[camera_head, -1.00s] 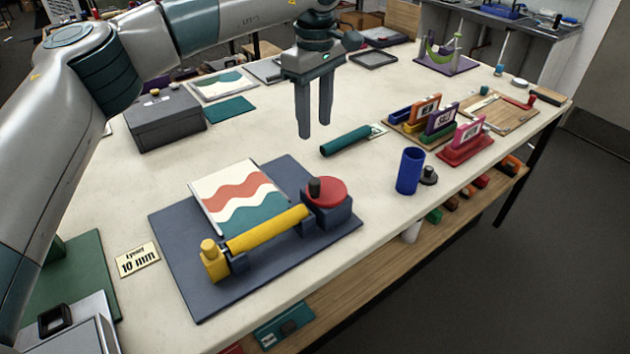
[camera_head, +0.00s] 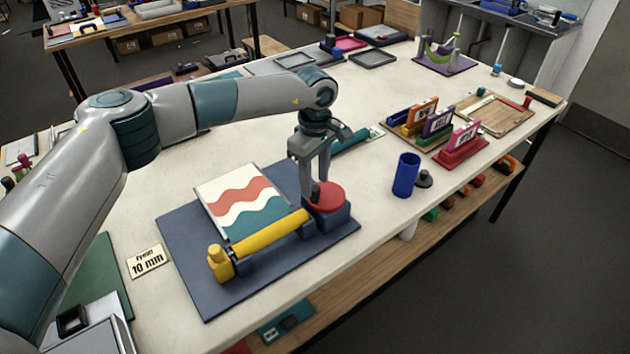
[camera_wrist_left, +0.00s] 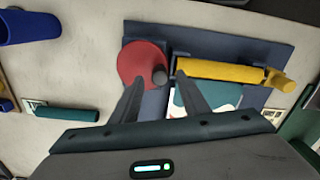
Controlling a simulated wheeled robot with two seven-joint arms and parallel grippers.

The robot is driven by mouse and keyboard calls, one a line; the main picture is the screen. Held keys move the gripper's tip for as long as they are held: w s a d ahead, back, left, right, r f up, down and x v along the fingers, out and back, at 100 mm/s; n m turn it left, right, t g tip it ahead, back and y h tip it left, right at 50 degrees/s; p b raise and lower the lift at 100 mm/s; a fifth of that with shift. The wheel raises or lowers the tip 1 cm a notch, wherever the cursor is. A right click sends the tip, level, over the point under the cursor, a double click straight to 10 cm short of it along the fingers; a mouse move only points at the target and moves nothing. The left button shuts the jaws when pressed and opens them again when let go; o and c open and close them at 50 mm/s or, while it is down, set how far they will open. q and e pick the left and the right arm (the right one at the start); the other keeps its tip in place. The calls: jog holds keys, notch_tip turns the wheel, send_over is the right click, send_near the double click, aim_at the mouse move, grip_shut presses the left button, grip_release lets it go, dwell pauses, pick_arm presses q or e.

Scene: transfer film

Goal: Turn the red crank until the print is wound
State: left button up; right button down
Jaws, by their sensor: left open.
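The red crank (camera_head: 325,198) is a round disc with a dark upright knob (camera_head: 315,189), on a dark blue block at the right end of a yellow roller (camera_head: 268,232). A print (camera_head: 243,202) with red and teal waves lies behind the roller. My left gripper (camera_head: 316,184) is open and points down at the crank, its fingers about the knob's place. In the left wrist view the red crank (camera_wrist_left: 142,64) and the knob (camera_wrist_left: 159,75) show just beyond the fingertips (camera_wrist_left: 160,78), with the knob between them. Whether a finger touches it I cannot tell. My right gripper is not in view.
The roller stands on a dark blue base board (camera_head: 190,260). A teal roll (camera_head: 350,142) lies behind the gripper. A "10 mm" card (camera_head: 147,261) lies left of the board.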

aim_at(315, 188)
pick_arm(q)
jog(key=shift+f+p, duration=0.5)
jog(key=shift+f, duration=1.25)
grip_shut()
